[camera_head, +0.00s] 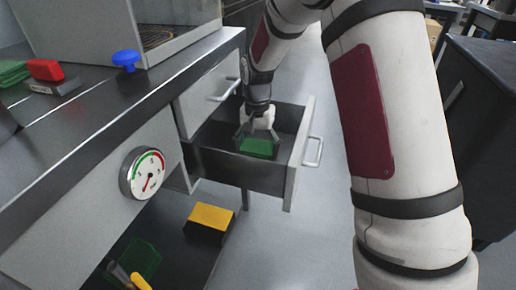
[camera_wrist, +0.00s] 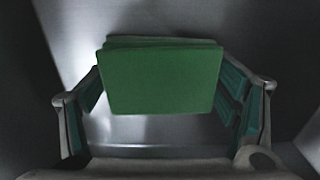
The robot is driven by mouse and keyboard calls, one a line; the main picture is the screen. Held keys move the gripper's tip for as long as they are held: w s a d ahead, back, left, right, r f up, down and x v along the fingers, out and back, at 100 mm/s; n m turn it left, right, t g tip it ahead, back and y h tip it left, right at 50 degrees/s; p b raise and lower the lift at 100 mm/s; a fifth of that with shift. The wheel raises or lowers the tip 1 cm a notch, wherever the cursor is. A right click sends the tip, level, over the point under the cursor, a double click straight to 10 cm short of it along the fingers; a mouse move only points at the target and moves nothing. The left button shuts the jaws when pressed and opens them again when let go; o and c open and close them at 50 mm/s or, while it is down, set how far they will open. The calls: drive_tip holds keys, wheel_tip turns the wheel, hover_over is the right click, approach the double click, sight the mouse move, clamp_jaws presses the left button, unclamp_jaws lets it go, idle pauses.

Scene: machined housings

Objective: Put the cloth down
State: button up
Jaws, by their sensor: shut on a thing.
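A folded green cloth (camera_head: 259,148) is low inside the open drawer (camera_head: 218,167). In the wrist view the green cloth (camera_wrist: 160,80) is a flat folded block between the fingers. My gripper (camera_head: 258,137) reaches down into the drawer and is shut on the cloth. The wrist view shows the gripper (camera_wrist: 165,92) with one finger at each side of the cloth. Whether the cloth touches the drawer floor I cannot tell.
A red-topped block (camera_head: 47,72), another green cloth (camera_head: 12,72) and a blue knob (camera_head: 126,60) are on the worktop. A round gauge (camera_head: 142,173) is on the front panel. A yellow-topped block (camera_head: 211,218) and a green container (camera_head: 140,260) are lower down.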

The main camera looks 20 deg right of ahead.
sight(257, 147)
drive_tip(key=o, duration=1.3)
drive_tip(key=shift+f, duration=0.15)
drive_tip(key=shift+r+p, duration=1.6)
drive_tip(key=shift+r, duration=2.4)
